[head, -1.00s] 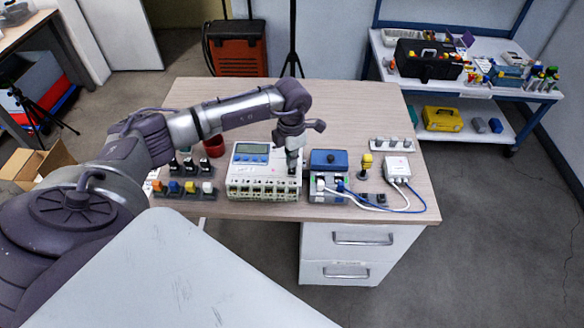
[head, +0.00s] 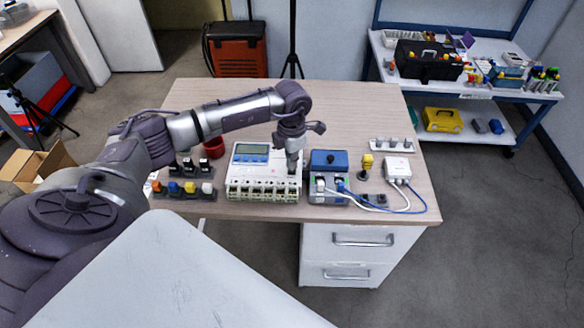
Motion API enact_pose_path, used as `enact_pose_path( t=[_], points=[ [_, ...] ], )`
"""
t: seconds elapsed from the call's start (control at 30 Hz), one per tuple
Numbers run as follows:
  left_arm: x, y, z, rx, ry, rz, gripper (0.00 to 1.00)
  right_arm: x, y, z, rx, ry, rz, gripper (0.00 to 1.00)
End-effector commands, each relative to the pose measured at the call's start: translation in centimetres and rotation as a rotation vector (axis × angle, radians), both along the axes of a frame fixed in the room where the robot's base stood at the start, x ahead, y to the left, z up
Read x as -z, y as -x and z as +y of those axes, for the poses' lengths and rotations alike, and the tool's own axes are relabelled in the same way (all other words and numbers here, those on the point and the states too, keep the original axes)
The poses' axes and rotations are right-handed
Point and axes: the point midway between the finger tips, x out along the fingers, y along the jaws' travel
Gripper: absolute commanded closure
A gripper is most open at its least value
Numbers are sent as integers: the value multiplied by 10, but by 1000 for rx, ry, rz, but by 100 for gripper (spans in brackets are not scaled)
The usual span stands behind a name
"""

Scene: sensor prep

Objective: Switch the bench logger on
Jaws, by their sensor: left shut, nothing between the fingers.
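The bench logger is most likely the white box (head: 240,176) with a grey-green display (head: 250,149), blue buttons and a row of terminals along its front. It stands on the wooden desk (head: 340,101). My left gripper (head: 292,168) points down over the right end of the white box. Its fingers are shut and empty, at or just above the top face; I cannot tell if they touch it. The switch itself is hidden or too small to make out. My right gripper is not in view.
Right of the box stands a blue-topped grey device (head: 329,162) with cables to a small white box (head: 397,169). A yellow-topped part (head: 367,161) stands between them. Coloured blocks (head: 183,188) and a red cup (head: 214,147) are at left. The back of the desk is clear.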

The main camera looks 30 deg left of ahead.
Motion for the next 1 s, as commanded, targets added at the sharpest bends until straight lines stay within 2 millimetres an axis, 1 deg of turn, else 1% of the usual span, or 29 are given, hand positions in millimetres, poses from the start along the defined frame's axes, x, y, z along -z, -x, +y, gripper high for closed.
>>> enact_pose_path(
  t=[0.47,1.0],
  points=[
    [0,0,0,0,0,0,100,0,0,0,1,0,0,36],
    [8,0,0,0,0,0,100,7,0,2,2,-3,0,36]
  ],
)
